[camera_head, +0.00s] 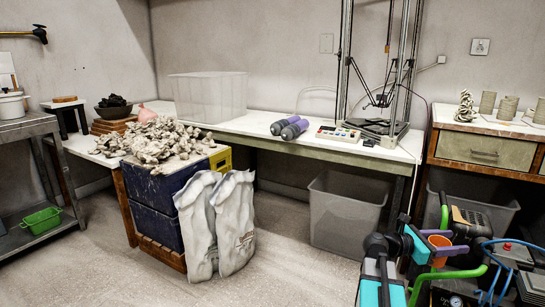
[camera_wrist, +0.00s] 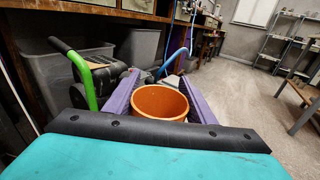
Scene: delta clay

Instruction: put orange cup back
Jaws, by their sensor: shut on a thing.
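The orange cup (camera_head: 438,250) is between the purple fingers of my gripper (camera_head: 442,242), at the lower right of the head view. In the wrist view the orange cup (camera_wrist: 160,101) sits upright between the two purple fingers of my gripper (camera_wrist: 160,80), its open rim facing the camera. The fingers are shut on its sides. The inside of the cup looks empty.
Machines with green handles (camera_head: 478,272) stand close to my gripper. Grey bins (camera_head: 345,212) stand under the tables. A wooden bench (camera_head: 485,152) at right carries several clay pieces. The white table (camera_head: 240,128) holds a clear box and purple rollers. Open floor lies left of my arm.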

